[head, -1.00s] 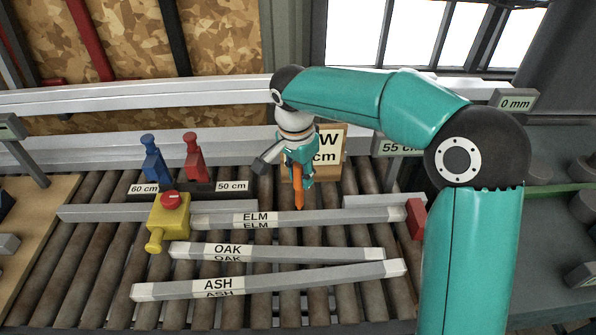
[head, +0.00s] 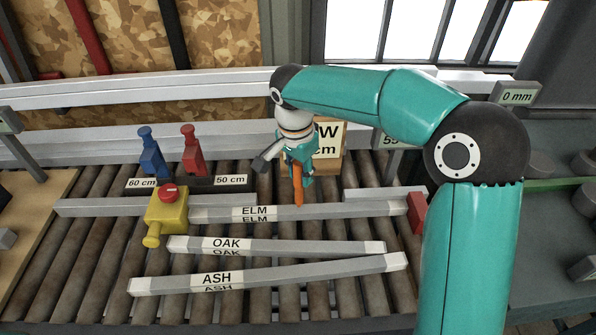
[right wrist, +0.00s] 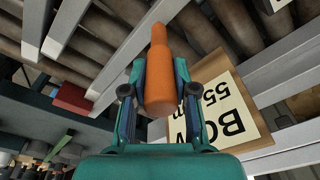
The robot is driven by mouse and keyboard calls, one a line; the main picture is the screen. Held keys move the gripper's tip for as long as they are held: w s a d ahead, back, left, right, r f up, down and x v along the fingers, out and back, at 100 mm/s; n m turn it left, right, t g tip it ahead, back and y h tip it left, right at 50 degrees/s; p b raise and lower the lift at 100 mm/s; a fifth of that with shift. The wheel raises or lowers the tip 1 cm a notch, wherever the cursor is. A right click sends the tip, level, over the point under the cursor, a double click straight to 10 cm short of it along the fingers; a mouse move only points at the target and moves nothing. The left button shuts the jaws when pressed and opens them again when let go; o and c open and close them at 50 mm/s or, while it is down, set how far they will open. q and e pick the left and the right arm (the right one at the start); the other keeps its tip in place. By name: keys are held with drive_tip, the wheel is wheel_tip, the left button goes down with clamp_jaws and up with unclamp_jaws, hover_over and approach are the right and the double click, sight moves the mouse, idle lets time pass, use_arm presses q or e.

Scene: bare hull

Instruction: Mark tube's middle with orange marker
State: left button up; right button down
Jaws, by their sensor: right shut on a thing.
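The orange marker (head: 298,188) is in my right gripper (head: 299,168), which is shut on it. It points down, its tip at the far edge of the tube labelled ELM (head: 330,211), near that tube's middle; I cannot tell whether it touches. The right wrist view shows the marker (right wrist: 162,75) between both fingers of my right gripper (right wrist: 158,88). Nearer lie the grey tubes labelled OAK (head: 300,246) and ASH (head: 310,273). My left gripper is not in view.
A yellow clamp with a red knob (head: 166,213) stands at ELM's left end, a red block (head: 416,213) at its right end. Blue (head: 152,155) and red (head: 193,152) handled stops stand behind. A card (head: 328,145) is behind my gripper. Rollers (head: 105,250) lie underneath.

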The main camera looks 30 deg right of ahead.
drive_tip(key=shift+f+b, duration=0.4)
drive_tip(key=shift+f, duration=0.1)
idle(1.2)
drive_tip(key=shift+r+p, duration=2.8)
drive_tip(key=shift+r, duration=0.8)
drive_tip(key=shift+f, duration=0.1)
